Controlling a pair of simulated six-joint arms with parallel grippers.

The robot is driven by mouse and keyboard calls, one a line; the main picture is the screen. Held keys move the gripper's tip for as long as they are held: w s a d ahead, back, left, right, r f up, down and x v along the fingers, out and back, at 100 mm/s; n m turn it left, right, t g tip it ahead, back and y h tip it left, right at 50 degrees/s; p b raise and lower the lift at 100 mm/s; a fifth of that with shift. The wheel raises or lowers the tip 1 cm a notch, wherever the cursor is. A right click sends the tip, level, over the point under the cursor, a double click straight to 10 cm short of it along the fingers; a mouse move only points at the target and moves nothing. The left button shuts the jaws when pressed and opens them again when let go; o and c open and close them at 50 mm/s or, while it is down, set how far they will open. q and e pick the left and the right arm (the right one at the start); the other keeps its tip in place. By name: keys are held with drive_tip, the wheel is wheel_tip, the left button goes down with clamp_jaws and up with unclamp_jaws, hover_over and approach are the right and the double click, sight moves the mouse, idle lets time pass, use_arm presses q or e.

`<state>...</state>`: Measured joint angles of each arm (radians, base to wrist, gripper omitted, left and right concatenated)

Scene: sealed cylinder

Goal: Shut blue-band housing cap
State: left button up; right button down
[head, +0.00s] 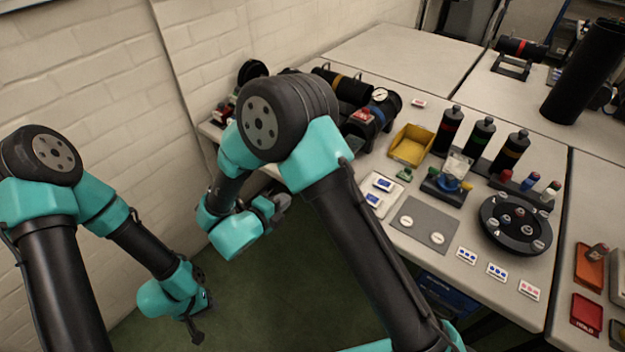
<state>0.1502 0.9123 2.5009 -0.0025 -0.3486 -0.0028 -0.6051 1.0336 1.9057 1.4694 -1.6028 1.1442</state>
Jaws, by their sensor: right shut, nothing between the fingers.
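The black housing with a blue band (392,103) lies on its side near the back of the bench, with a round white gauge on top. My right arm's elbow covers its left part, so its cap end is hidden. A black round disc (252,71) stands further left at the bench's back; I cannot tell which housing it belongs to. My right gripper (280,204) is shut and empty, off the bench's left edge, apart from the housing. My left gripper (197,331) hangs low over the green floor, far from the bench; its jaws are too small to read.
A yellow-band cylinder (342,86) lies behind the housing. A yellow bin (411,146), several upright black bottles (478,139) and a round black carousel (515,224) stand to the right. A grey mat (424,222) with two white discs lies in front. The brick wall (90,75) bounds the left.

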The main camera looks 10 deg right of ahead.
drive_tip(key=x, duration=1.4)
drive_tip(key=shift+f, duration=0.1)
drive_tip(key=r+x, duration=0.1)
drive_tip(key=x, duration=0.4)
drive_tip(key=r+x, duration=0.1)
drive_tip(key=x, duration=0.4)
drive_tip(key=r+x, duration=0.1)
drive_tip(key=x, duration=0.5)
drive_tip(key=shift+w+d+r, duration=0.15)
drive_tip(key=shift+d, duration=0.3)
drive_tip(key=shift+w+d+r, duration=0.1)
drive_tip(key=shift+w+d, duration=0.1)
drive_tip(key=shift+w, duration=0.05)
drive_tip(key=v, duration=1.4)
drive_tip(key=shift+s+a, duration=0.25)
